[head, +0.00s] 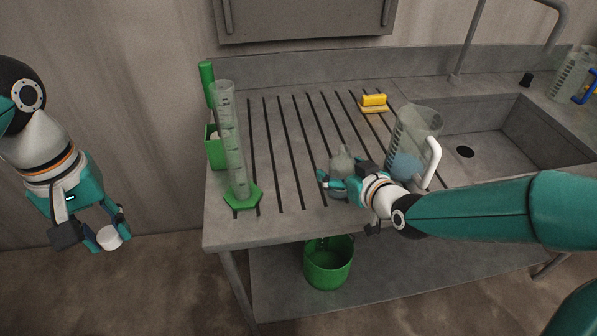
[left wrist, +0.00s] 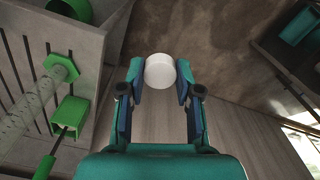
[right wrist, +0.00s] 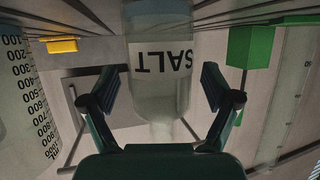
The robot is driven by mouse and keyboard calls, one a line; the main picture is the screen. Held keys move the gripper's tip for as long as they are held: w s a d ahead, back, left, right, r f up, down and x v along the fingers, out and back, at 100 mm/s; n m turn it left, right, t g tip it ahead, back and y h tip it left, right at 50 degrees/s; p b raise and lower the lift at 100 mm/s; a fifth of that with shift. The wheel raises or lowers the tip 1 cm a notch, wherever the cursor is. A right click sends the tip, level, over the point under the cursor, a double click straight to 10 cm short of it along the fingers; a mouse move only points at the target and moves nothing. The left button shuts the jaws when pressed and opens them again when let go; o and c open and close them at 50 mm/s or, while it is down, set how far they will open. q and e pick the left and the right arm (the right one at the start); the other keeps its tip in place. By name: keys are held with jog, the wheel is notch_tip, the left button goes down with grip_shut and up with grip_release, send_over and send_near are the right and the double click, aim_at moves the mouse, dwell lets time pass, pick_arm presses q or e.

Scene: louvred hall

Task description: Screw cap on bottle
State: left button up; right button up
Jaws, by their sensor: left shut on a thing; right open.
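The white cap (head: 110,237) is held between the fingers of my left gripper (head: 107,233), out in the air left of the draining board. The cap also shows in the left wrist view (left wrist: 160,71), gripped from both sides. The bottle (head: 342,161) stands on the grooved board, partly hidden by my right gripper (head: 340,181). In the right wrist view the bottle (right wrist: 165,95) is clear, with a white label reading SALT that appears upside down. My right gripper is open, with one finger on each side of the bottle and gaps visible. The bottle's neck is narrow.
A measuring cylinder (head: 233,150) with a green base stands at the board's left, beside a green brush holder (head: 214,147). A clear measuring jug (head: 416,127) stands close right of the bottle. A yellow sponge (head: 374,100) lies behind. The sink (head: 508,135) is at right; a green bucket (head: 329,268) is below.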

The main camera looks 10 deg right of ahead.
aim_at(345, 148)
jog(key=c, duration=1.3)
